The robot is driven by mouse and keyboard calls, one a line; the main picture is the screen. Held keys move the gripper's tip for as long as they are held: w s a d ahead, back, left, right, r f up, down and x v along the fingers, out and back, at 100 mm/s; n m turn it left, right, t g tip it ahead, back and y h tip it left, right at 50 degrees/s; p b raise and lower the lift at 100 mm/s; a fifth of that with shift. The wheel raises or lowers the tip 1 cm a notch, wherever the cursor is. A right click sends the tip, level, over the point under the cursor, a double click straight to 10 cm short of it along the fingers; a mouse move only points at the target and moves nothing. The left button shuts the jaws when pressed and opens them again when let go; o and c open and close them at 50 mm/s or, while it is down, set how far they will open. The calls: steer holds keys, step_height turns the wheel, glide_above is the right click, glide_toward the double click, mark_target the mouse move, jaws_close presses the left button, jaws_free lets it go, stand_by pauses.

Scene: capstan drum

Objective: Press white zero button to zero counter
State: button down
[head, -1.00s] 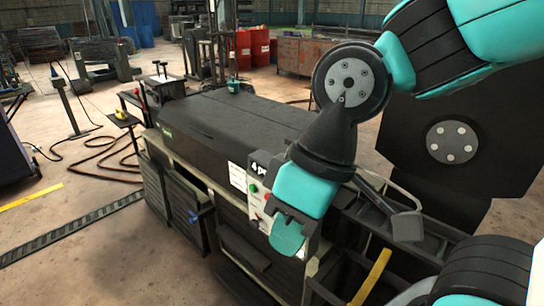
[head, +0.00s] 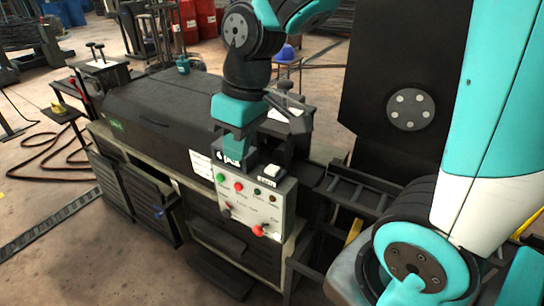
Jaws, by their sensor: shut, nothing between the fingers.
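The white zero button (head: 271,170) is a small pale block on top of a dark counter box above the control panel (head: 280,210). A small light label (head: 266,183) is on the front of the box. My gripper (head: 236,152) is shut and empty, pointing down just left of and slightly above the white button in the picture. It appears apart from the button, but its exact height and depth are hard to judge. It partly hides the printed sign (head: 229,159) behind the panel.
The panel carries a green button (head: 220,178), a red button (head: 239,187), small lamps and a red-knobbed lever (head: 258,230). The dark machine cover (head: 150,115) lies to the left.

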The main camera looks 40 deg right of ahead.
steer(key=w+d+f+m+h+p, duration=0.1)
steer(key=w+d+f+h, duration=0.1)
steer(key=w+d, duration=0.65)
glide_above(272, 169)
steer(key=shift+f+m+g+h+p, duration=0.3)
steer(key=shift+f+m+p, duration=0.15)
steer(key=shift+f, duration=0.45)
step_height(272, 169, down, 14)
steer(key=shift+r+p, duration=0.1)
steer(key=shift+p, duration=0.85)
steer(key=shift+f, duration=0.2)
